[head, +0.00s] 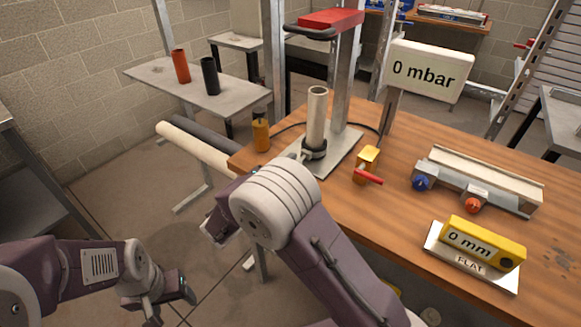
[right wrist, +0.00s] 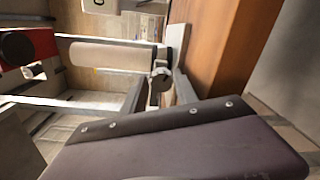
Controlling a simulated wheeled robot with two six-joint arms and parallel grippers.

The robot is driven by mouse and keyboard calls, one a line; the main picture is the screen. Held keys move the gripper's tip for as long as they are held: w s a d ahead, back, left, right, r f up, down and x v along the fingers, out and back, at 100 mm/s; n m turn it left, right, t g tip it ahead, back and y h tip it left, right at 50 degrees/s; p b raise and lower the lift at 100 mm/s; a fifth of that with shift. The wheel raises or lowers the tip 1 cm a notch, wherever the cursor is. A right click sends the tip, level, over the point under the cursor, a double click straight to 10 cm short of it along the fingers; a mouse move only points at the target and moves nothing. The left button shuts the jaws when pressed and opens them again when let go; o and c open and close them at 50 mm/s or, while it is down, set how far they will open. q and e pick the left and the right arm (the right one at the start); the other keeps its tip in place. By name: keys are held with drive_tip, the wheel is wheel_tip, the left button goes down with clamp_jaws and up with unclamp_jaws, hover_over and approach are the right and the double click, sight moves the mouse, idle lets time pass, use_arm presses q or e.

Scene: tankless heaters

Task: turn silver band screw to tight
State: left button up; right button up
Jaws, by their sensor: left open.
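A pale upright tube (head: 317,115) stands on a grey metal plate (head: 338,158) at the table's left end, with a dark collar (head: 314,149) round its foot. A small silver screw (right wrist: 160,82) sticks out beside the collar in the right wrist view, where the tube (right wrist: 115,56) lies sideways. My right gripper's purple body (right wrist: 190,145) fills the bottom of that view, close to the screw. I cannot tell whether its fingers touch the screw. My left gripper (head: 172,303) is open and empty, low at the left, away from the table.
On the wooden table (head: 400,215) stand a yellow valve with a red handle (head: 368,167), an amber bottle (head: 260,132), a metal fixture with blue and orange knobs (head: 480,180), a yellow 0 mm gauge (head: 482,243) and a 0 mbar display (head: 426,72). A red-topped lever frame (head: 332,19) stands behind the tube.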

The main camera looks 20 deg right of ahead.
drive_tip(key=shift+f, duration=0.25)
